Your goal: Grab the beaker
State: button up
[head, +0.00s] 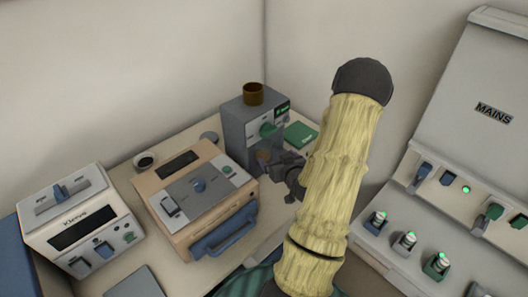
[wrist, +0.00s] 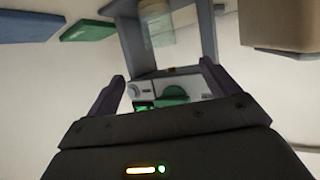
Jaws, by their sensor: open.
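A clear, pale-yellowish container that looks like the beaker (wrist: 158,22) sits in the open bay of the grey machine (wrist: 207,30), at the top of the wrist view, which looks upside down. In the head view a small brownish shape (head: 263,155) shows low in the front of the grey machine (head: 238,130), partly hidden near my gripper. My gripper (head: 283,165) is just in front of that machine. In the wrist view my gripper (wrist: 162,70) is open, with nothing between its fingers; the container lies beyond the fingertips, apart from them.
A brown cup (head: 253,94) stands on top of the grey machine. A tan furnace (head: 190,200) with a blue handle is left of my gripper, and a white unit (head: 80,222) farther left. A green box (head: 301,135) lies right of the machine. A mains panel (head: 470,130) is at right.

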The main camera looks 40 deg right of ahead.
aim_at(268, 149)
jog(key=p+x, duration=0.1)
jog(key=x, duration=0.8)
jog(key=shift+w+d, duration=0.1)
jog(key=shift+w, duration=0.15)
jog(key=shift+f, duration=0.1)
jog(key=p+x, duration=0.1)
jog(key=x, duration=0.4)
jog(key=shift+w+f+p, duration=0.15)
jog(key=shift+w+p, duration=0.15)
jog(key=shift+w, duration=0.05)
jog(key=shift+d, duration=0.1)
jog(key=shift+c, duration=0.2)
jog(key=c, duration=1.2)
jog(key=shift+o, duration=0.2)
